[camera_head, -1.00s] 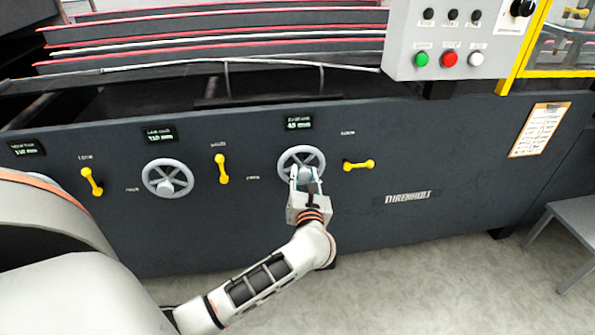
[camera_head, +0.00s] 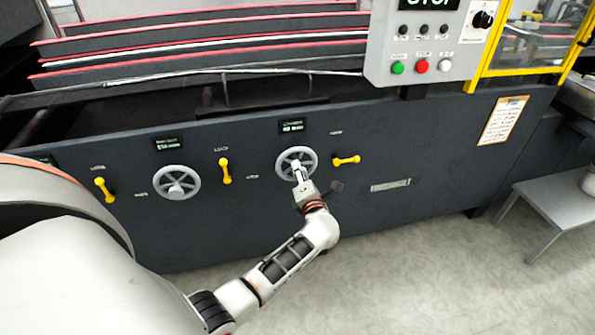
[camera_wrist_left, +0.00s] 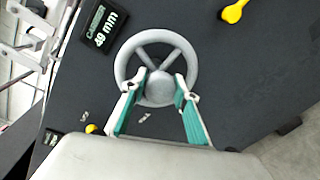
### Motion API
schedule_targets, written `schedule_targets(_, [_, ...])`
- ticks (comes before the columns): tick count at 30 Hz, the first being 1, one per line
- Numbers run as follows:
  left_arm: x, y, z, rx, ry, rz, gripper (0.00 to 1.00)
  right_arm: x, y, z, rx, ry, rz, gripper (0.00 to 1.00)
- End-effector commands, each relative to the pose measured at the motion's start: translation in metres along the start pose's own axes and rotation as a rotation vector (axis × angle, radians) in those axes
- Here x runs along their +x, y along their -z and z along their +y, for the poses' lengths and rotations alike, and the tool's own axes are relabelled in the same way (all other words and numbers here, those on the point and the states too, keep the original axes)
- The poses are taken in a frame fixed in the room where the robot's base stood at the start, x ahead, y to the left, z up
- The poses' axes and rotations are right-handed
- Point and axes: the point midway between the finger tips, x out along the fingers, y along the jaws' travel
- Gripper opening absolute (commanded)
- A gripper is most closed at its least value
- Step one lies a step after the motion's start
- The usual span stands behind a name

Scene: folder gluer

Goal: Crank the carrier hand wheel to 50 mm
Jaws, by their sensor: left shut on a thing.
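The carrier hand wheel (camera_head: 296,149) is a grey spoked wheel on the dark machine panel, the right one of two in the head view. My left gripper (camera_head: 298,169) is at its centre. In the left wrist view, the two teal-lined fingers (camera_wrist_left: 162,90) are shut on the round hub of the wheel (camera_wrist_left: 157,37), one on each side. The carrier display (camera_wrist_left: 104,25) reads 49 mm. It also shows above the wheel in the head view (camera_head: 292,127). My right gripper is not in view.
Yellow lock levers (camera_head: 346,160) and (camera_head: 225,170) flank the wheel. Another hand wheel (camera_head: 177,183) with its own display (camera_head: 170,144) is to the left. A control box (camera_head: 421,45) with buttons hangs above right. A grey stool or table (camera_head: 560,200) stands at right.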

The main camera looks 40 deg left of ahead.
Motion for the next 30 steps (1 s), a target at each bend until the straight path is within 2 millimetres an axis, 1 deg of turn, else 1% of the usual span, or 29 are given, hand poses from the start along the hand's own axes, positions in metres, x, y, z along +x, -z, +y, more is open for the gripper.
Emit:
schedule_targets(4, [-0.0005, 0.0, 0.0002, 0.053, 0.0, 0.007, 0.0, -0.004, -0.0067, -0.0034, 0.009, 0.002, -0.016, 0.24])
schedule_targets(11, [-0.0003, 0.0014, -0.0013, 0.093, -0.001, 0.012, 0.0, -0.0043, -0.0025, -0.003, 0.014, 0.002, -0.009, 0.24])
schedule_targets(23, [-0.0002, 0.002, -0.002, 0.096, 0.0, 0.013, 0.0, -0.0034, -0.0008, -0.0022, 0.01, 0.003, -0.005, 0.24])
schedule_targets(24, [-0.0002, 0.002, -0.002, 0.096, 0.0, 0.013, 0.39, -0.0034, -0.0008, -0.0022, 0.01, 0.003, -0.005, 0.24])
schedule_targets(25, [-0.0002, 0.0019, -0.0019, 0.096, 0.0, 0.013, 0.47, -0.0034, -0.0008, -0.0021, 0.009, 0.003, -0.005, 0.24])
schedule_targets(30, [0.0, 0.0011, -0.0012, 0.095, -0.001, 0.012, 0.47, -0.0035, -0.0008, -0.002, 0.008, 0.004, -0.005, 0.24])
